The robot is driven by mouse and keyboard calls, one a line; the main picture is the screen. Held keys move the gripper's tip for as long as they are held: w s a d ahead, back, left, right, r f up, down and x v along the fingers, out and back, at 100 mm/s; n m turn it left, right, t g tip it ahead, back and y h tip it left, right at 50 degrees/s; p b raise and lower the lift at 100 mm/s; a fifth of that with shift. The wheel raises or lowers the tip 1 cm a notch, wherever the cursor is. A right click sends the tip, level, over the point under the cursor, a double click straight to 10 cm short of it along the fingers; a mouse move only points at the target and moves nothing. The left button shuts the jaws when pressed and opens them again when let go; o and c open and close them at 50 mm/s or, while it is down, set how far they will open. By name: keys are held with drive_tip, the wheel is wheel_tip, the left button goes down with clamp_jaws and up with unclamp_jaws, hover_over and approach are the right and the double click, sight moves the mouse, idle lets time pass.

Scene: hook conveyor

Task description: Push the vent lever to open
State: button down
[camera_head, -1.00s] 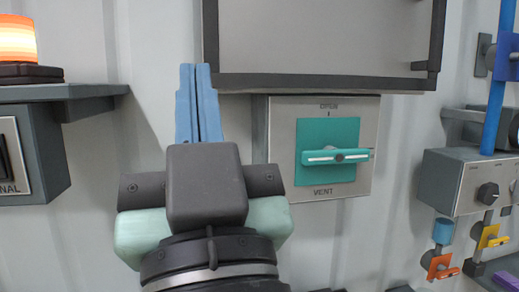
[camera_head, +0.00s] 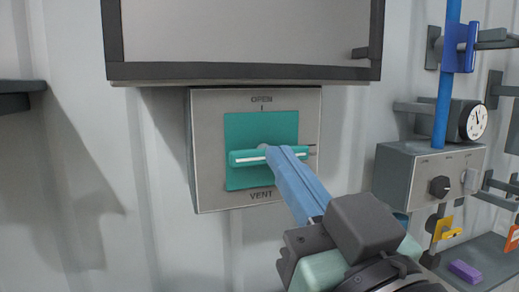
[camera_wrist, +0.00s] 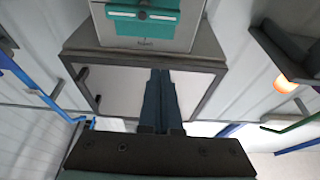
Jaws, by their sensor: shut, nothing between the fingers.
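The vent lever (camera_head: 244,158) is a teal bar with a white stripe. It lies about level across a teal square plate (camera_head: 240,125) on a grey vent box (camera_head: 208,190). OPEN with a tick is printed above the plate and VENT below. My gripper (camera_head: 276,150) is shut and empty, its blue fingers together. In the head view it reaches from the lower right and covers part of the lever's middle and right. I cannot tell whether it touches. In the wrist view the lever (camera_wrist: 143,14) is at the top edge, and my fingertips (camera_wrist: 160,73) appear apart from it.
A dark-framed cabinet (camera_head: 240,72) hangs just above the vent box. To the right are a control box with a knob (camera_head: 412,188), a blue upright pipe (camera_head: 445,95), a gauge (camera_head: 475,122) and small coloured valves.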

wheel_tip(320, 180, up, 4)
drive_tip(key=p, duration=0.5)
hover_over(256, 153)
drive_tip(key=s, duration=0.2)
drive_tip(key=shift+s+f+p, duration=0.2)
drive_tip(key=shift+f+p, duration=0.15)
drive_tip(key=shift+f, duration=2)
drive_tip(key=shift+f+b, duration=0.15)
drive_tip(key=shift+b, duration=0.2)
